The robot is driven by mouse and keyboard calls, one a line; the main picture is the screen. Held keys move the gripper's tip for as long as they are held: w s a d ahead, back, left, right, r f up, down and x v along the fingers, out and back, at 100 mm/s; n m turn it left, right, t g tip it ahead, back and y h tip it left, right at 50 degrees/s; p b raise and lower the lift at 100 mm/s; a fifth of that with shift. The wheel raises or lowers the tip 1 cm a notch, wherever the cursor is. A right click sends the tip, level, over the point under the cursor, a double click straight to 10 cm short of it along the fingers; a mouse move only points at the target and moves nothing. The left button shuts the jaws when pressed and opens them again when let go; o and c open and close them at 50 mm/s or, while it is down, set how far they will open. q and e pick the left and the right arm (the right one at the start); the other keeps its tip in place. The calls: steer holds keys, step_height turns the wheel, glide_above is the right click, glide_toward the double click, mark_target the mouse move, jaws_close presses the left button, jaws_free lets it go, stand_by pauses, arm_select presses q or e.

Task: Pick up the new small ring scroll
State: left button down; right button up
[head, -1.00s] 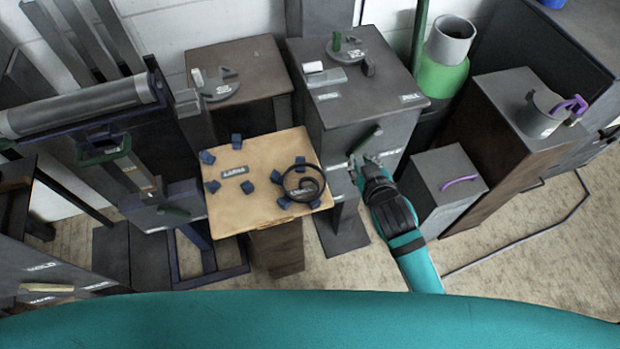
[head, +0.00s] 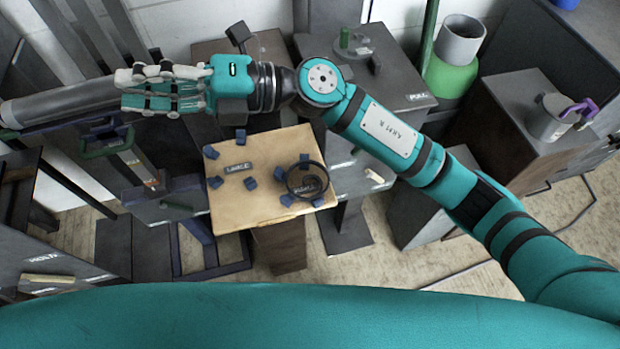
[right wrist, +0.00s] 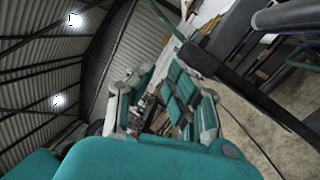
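A dark round ring (head: 305,163), which looks like the small ring scroll, lies on the right part of a light wooden board (head: 240,208). A label reading SMALL (head: 308,187) shows inside it. My right gripper (head: 122,90) is far to the left of the ring, level with the back of the room. Its fingers point left, in front of a long grey roller (head: 60,104). In the right wrist view its fingers (right wrist: 157,85) stand apart with nothing visible between them. My left gripper is not in view.
A label reading LARGE (head: 237,168) and several small dark blue blocks (head: 250,184) are on the board. My right arm crosses above the grey cabinet (head: 405,85) behind it. A grey canister (head: 548,120) with a purple handle stands at right.

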step_height(320, 180, down, 6)
steer(key=s+n+g+h, duration=0.2)
steer(key=n+h, duration=0.2)
steer(key=h, duration=0.1)
steer(key=n+t+h+p, duration=0.15)
steer(key=t+h, duration=0.45)
steer(key=h, duration=1)
glide_above(319, 165)
steer(key=shift+m, duration=0.25)
steer(key=f, duration=2.1)
steer(key=shift+w+a, duration=0.25)
steer(key=shift+s+d+f+p, duration=0.15)
steer(key=shift+f+p, duration=0.35)
steer(key=shift+f, duration=0.9)
steer(key=shift+s+d+f+p, duration=0.15)
steer(key=shift+f+p, duration=0.3)
steer(key=shift+f, duration=0.9)
jaws_close()
steer(key=shift+a, duration=0.1)
